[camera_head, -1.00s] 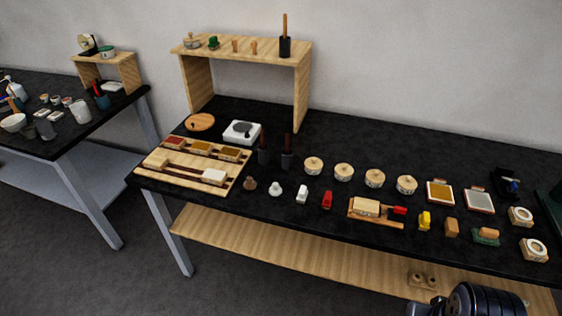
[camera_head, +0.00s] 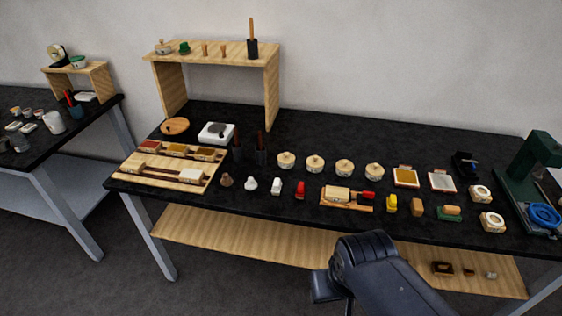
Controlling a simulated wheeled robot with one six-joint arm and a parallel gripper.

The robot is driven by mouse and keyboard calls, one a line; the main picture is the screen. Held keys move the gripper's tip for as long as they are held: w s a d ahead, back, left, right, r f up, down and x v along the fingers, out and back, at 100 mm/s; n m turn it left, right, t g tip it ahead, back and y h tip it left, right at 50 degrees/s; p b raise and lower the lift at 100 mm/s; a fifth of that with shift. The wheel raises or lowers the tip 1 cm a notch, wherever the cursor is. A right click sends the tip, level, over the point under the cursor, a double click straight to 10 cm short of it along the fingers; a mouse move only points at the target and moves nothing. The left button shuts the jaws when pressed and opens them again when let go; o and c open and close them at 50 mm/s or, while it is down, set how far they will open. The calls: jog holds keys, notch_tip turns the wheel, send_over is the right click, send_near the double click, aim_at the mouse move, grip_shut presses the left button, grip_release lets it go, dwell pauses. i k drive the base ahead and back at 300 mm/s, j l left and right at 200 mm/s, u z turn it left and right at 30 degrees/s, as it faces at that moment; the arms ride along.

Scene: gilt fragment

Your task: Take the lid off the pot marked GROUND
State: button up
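Several round, pale lidded pots stand in a row near the middle of the black table: one at the left end (camera_head: 286,160), one beside it (camera_head: 315,164), a third (camera_head: 344,168) and one at the right end (camera_head: 374,171). All have a small knob on the lid, and their lids are on. The markings are too small to read, so I cannot tell which pot is GROUND. My dark arm shows at the bottom, in front of the table and apart from the pots. My gripper cannot be made out.
Blocks and small tools line the table front (camera_head: 282,212), including a red one (camera_head: 300,189). Two framed trays (camera_head: 405,177) stand right of the pots. A wooden shelf (camera_head: 271,100) stands at the back left. A green machine (camera_head: 535,165) stands at the far right. Table behind the pots is clear.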

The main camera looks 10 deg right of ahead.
aim_at(286, 158)
jog(key=i+j+z, duration=0.35)
jog(key=i+j, duration=0.2)
jog(key=i, duration=0.15)
jog(key=i+j+z, duration=0.3)
jog(key=i+j, duration=0.3)
jog(key=j, duration=0.1)
